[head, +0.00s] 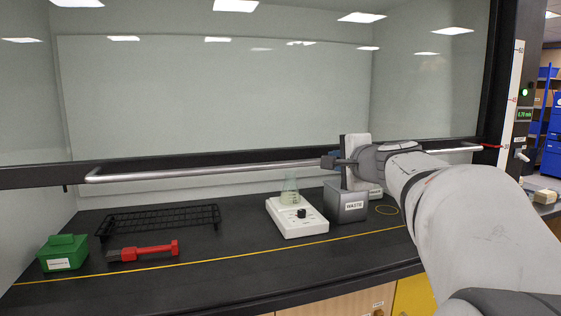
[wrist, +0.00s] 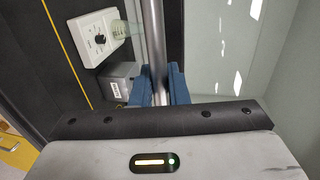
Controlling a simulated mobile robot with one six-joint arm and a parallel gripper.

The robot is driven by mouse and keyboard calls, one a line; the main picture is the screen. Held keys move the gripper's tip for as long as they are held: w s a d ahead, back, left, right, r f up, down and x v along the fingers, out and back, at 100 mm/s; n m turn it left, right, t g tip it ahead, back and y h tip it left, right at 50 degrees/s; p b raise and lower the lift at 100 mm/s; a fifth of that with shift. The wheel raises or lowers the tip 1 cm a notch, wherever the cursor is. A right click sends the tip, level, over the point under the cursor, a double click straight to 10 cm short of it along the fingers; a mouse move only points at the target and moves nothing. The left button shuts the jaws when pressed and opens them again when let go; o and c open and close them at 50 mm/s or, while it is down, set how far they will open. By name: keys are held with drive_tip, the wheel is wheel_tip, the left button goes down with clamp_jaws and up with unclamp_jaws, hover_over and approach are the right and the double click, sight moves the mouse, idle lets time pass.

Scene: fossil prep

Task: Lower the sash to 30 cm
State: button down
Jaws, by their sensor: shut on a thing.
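The glass sash (head: 215,95) spans the hood opening, with a dark bottom rail (head: 35,177) and a long metal handle bar (head: 200,171) along it. My gripper (head: 332,162) is shut on the bar, right of its middle. In the wrist view the bar (wrist: 154,45) runs between the blue finger pads of my gripper (wrist: 160,85). A height scale (head: 512,95) stands on the right post. A red pointer (head: 491,146) at the sash's right end is beside the scale's lowest visible label, which is too small to read surely.
Inside the hood are a green box (head: 63,253), a black rack (head: 160,219), a red-handled tool (head: 150,250), a white stirrer (head: 296,217) with a flask (head: 290,192), and a waste bin (head: 346,205). A yellow line (head: 225,262) crosses the worktop; its front strip is clear.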

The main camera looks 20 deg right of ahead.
drive_tip(key=shift+f, duration=0.25)
drive_tip(key=c, duration=1.5)
unclamp_jaws()
drive_tip(key=shift+s, duration=0.1)
drive_tip(key=s, duration=0.2)
drive_tip(key=s+r, duration=0.1)
drive_tip(key=s, duration=0.4)
drive_tip(key=shift+s+d+r, duration=0.1)
drive_tip(key=shift+s+r, duration=0.15)
drive_tip(key=shift+r, duration=0.05)
